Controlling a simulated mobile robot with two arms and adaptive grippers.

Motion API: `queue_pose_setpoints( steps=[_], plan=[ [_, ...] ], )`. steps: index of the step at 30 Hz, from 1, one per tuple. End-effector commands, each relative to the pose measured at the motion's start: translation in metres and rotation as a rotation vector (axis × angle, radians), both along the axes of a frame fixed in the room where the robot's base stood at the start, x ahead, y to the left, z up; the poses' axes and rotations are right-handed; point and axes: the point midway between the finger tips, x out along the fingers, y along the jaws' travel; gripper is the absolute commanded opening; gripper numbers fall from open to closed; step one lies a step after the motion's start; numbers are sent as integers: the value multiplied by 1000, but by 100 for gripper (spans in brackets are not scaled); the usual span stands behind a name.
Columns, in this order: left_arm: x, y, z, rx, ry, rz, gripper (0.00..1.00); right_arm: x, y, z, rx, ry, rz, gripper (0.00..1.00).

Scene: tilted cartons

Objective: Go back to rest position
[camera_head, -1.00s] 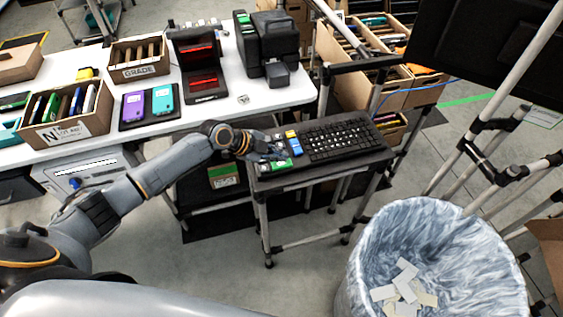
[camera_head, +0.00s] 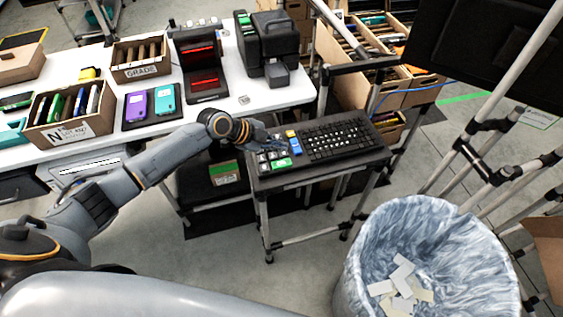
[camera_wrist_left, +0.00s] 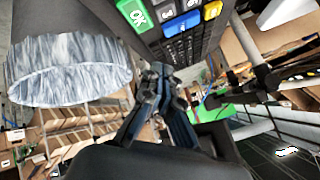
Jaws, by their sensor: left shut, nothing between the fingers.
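My left arm reaches in from the left in the head view. Its gripper (camera_head: 268,141) is at the left end of the black keyboard (camera_head: 338,138), partly hidden by the wrist. In the left wrist view the fingers (camera_wrist_left: 160,85) are together with nothing between them. There the keyboard (camera_wrist_left: 190,45), with its green OK key (camera_wrist_left: 135,13), lies beyond the fingertips. I cannot tell whether the fingers touch it. My right gripper does not show.
The keyboard is on a small dark stand. A white table (camera_head: 215,112) behind holds cartons, a purple phone (camera_head: 136,105), a teal phone (camera_head: 164,99) and a red-lit scanner (camera_head: 203,73). A lined bin (camera_head: 440,240) with paper scraps stands at front right. Poles stand at right.

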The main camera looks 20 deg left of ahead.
Motion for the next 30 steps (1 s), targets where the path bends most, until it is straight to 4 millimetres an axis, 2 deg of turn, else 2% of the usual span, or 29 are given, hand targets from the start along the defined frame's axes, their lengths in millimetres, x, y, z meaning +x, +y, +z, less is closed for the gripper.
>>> queue_pose_setpoints(
  steps=[9,12,14,18,21,24,30],
  plan=[
    [-1,-1,-1,-1,3,0,0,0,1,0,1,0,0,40],
    [-14,-13,-8,-9,31,-2,0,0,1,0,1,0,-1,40],
    [-32,-28,-15,-23,70,3,0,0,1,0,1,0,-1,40],
    [-100,-70,-34,-58,217,80,0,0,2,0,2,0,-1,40],
    [-149,-84,-38,-78,328,220,0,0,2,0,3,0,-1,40],
    [-188,-79,-37,-92,419,411,0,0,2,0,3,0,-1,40],
    [-237,-49,-30,-106,527,753,0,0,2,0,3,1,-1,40]
  ],
)
